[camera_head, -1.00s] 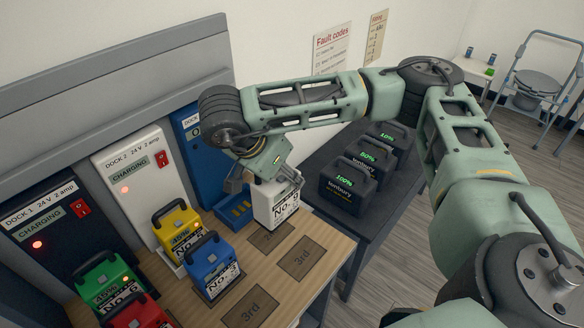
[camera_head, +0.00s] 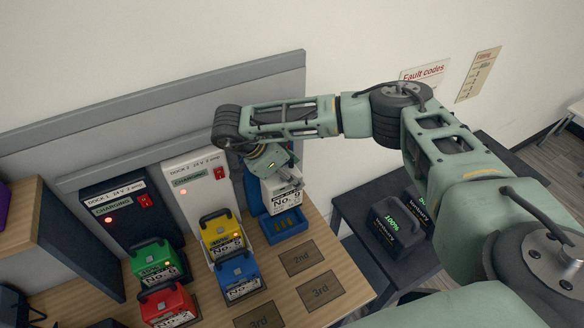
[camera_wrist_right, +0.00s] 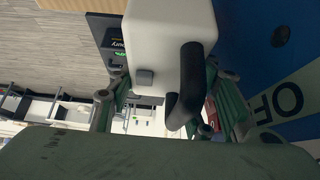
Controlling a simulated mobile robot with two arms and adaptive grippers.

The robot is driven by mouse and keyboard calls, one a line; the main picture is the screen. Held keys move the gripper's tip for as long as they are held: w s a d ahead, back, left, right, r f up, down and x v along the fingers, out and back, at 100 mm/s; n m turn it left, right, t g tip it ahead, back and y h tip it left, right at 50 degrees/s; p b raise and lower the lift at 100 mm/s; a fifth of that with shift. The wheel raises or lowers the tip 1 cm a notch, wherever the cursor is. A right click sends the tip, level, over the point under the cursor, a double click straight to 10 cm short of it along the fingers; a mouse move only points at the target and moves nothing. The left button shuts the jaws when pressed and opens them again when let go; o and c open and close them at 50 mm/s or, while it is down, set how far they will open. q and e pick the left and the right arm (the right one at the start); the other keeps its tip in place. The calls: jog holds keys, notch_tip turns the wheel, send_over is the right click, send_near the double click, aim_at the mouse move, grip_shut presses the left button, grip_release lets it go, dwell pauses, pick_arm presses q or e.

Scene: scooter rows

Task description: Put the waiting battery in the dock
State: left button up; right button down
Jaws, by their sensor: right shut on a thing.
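The white battery No. 9 (camera_head: 282,195) hangs upright in my right gripper (camera_head: 272,166), which is shut on its black handle. It is over the back part of the blue dock's tray (camera_head: 272,237), whose gold contacts show bare below and in front of it. The blue dock (camera_head: 252,190) is mostly hidden behind my gripper and the battery. In the right wrist view the white battery (camera_wrist_right: 165,25) and its black handle (camera_wrist_right: 187,90) lie between my fingers, beside the blue dock face (camera_wrist_right: 285,60) with its "OF" lettering. My left gripper is not in view.
Yellow (camera_head: 221,236) and green (camera_head: 153,262) batteries stand at the charging docks. Blue (camera_head: 238,279) and red (camera_head: 167,305) ones stand in front. The "2nd" square (camera_head: 302,258) and "3rd" square (camera_head: 320,290) are empty. Black batteries (camera_head: 392,226) stand on the dark side table.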

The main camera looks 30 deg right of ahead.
jog(key=shift+w+f+b, duration=0.1)
jog(key=shift+f+b, duration=1.85)
jog(key=shift+f, duration=1.45)
jog(key=shift+a+b, duration=0.1)
jog(key=shift+b, duration=0.4)
